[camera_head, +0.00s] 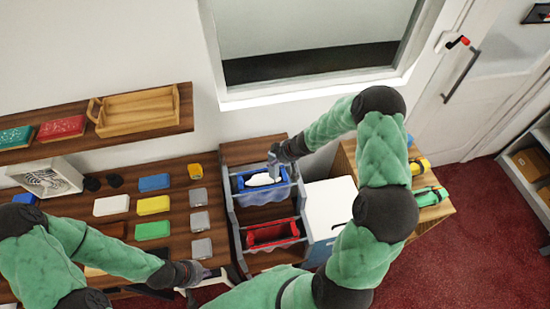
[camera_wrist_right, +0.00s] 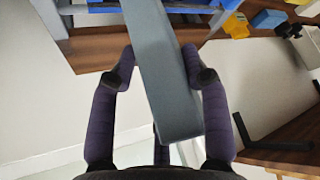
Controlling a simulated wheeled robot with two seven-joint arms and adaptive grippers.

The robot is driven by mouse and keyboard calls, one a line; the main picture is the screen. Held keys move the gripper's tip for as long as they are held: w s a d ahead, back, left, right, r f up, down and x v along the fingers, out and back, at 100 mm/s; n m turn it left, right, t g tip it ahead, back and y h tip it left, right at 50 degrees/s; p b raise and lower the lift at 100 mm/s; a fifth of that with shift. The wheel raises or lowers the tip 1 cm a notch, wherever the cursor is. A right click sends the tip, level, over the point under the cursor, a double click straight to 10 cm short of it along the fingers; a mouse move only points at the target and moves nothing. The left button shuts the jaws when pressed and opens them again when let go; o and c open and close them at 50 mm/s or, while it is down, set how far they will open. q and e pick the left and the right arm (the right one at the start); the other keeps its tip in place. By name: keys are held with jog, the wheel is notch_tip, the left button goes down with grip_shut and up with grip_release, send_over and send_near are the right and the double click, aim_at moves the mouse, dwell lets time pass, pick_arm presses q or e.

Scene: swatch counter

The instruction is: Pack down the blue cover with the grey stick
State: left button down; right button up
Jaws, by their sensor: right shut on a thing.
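The blue cover (camera_head: 241,184) is in the upper bay of the wooden rack, with a white thing lying in its middle. My right gripper (camera_head: 274,157) is over the back edge of that bay. In the right wrist view its two purple fingers (camera_wrist_right: 163,78) are closed on the sides of the grey stick (camera_wrist_right: 165,95), which runs lengthwise between them. The stick's far end points towards the rack; whether it touches the blue cover is not clear. My left gripper (camera_head: 194,286) is low over the front of the counter, its fingers small and partly hidden.
A red holder (camera_head: 272,233) sits in the rack's lower bay. A white-topped box (camera_head: 330,205) stands right of the rack. Coloured swatches, such as a green one (camera_head: 152,230), lie on the counter at left. A wooden tray (camera_head: 138,110) is on the wall shelf.

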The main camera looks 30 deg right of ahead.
jog(key=shift+f+b, duration=2.15)
jog(key=shift+f, duration=0.8)
notch_tip(320, 180, up, 11)
jog(key=p, duration=1.2)
jog(key=shift+r, duration=0.15)
